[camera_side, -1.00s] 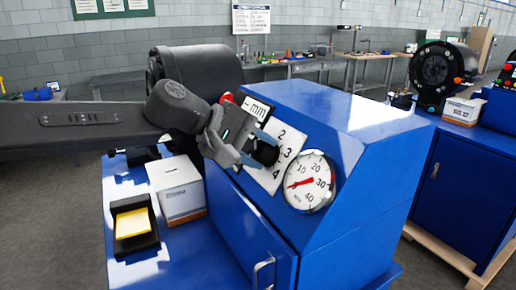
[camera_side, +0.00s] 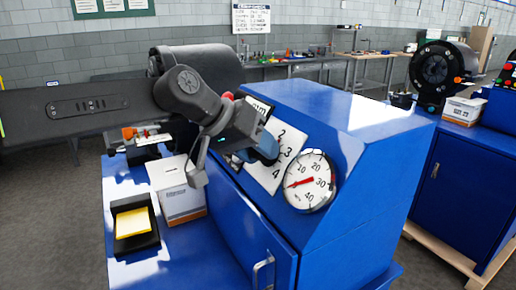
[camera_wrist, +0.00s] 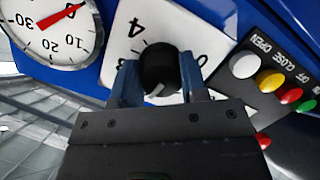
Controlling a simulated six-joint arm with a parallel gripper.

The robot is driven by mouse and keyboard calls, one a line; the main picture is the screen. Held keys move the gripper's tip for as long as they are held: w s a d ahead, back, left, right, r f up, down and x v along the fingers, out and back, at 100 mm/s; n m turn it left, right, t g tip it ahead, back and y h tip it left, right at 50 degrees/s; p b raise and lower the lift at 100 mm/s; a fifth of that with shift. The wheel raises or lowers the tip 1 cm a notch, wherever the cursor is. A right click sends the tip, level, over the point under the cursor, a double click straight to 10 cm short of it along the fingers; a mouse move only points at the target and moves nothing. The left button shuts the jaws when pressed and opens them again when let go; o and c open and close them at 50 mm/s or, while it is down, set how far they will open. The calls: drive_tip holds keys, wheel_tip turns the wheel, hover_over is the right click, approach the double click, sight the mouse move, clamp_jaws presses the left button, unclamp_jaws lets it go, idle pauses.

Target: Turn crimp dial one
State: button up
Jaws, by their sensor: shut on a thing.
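The crimp dial is a black round knob (camera_wrist: 159,70) on a white numbered plate (camera_wrist: 125,40), seen in the wrist view. My gripper (camera_wrist: 160,82) has its two blue fingers on either side of the knob and is shut on it. In the side view my gripper (camera_side: 262,143) is at the plate (camera_side: 287,153) on the sloped face of the blue machine (camera_side: 340,120), and it hides the knob. The numbers 2, 3 and 4 show beside it.
A round gauge (camera_side: 309,181) with a red needle sits right of the plate. Coloured buttons (camera_wrist: 270,81) lie on a dark panel near the knob. A white box (camera_side: 178,190) and a black tray with yellow notes (camera_side: 133,222) stand on the blue bench.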

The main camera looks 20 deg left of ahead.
drive_tip(key=m, duration=0.1)
drive_tip(key=m+y, duration=0.1)
drive_tip(key=m, duration=0.3)
drive_tip(key=shift+f, duration=0.3)
drive_tip(key=shift+m+t+y, duration=0.5)
drive_tip(key=shift+m+t, duration=0.2)
drive_tip(key=shift+m, duration=1.3)
drive_tip(key=o, duration=0.9)
drive_tip(key=shift+r, duration=0.1)
drive_tip(key=v, duration=1.3)
drive_tip(key=shift+s+a+r, duration=0.2)
drive_tip(key=shift+a+r, duration=0.05)
